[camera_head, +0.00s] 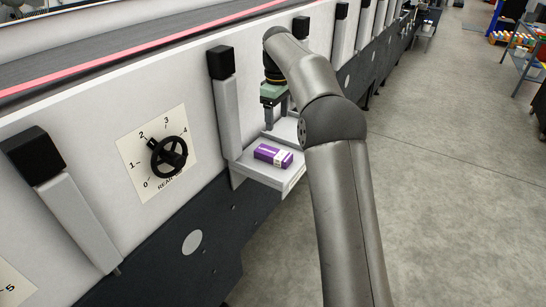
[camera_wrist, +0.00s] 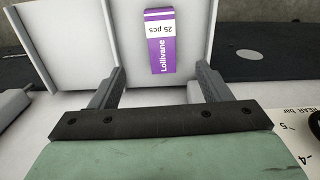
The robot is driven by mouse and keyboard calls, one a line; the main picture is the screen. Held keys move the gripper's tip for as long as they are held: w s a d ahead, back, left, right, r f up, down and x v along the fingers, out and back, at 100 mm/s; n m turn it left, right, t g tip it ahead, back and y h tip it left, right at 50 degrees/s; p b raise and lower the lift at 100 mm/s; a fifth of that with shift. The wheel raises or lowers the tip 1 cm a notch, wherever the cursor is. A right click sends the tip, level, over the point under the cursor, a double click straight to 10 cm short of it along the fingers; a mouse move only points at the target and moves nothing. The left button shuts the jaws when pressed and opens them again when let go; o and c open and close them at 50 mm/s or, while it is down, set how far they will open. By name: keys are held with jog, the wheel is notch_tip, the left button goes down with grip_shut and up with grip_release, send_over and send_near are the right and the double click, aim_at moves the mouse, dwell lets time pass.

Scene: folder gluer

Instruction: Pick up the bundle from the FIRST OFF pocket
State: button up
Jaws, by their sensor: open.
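The bundle (camera_head: 273,155) is a purple and white carton lying flat in a white tray pocket (camera_head: 257,173) on the side of the machine. In the wrist view the bundle (camera_wrist: 161,42) shows the words "Lollivane" and "25 pcs". My gripper (camera_head: 276,122) is above the tray, towards its far side, with its fingers pointing down. In the wrist view my gripper (camera_wrist: 163,80) is open and empty, and the bundle appears beyond the fingertips, between their lines. The pocket's label is not readable.
A dial with a black handwheel (camera_head: 168,157) is on the machine wall left of the tray. A grey post with a black cap (camera_head: 223,85) stands close beside the tray. A pocket divider (camera_wrist: 114,40) shows beside the bundle.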

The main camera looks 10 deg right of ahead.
send_over(278, 154)
jog(key=f, duration=0.7)
jog(key=shift+w+f+p, duration=0.35)
jog(key=shift+s+f+p, duration=0.15)
jog(key=shift+f+p, duration=0.25)
jog(key=shift+f, duration=0.9)
jog(key=shift+s+f+p, duration=0.15)
jog(key=shift+f+p, duration=0.25)
jog(key=shift+f, duration=0.9)
jog(key=c, duration=1.1)
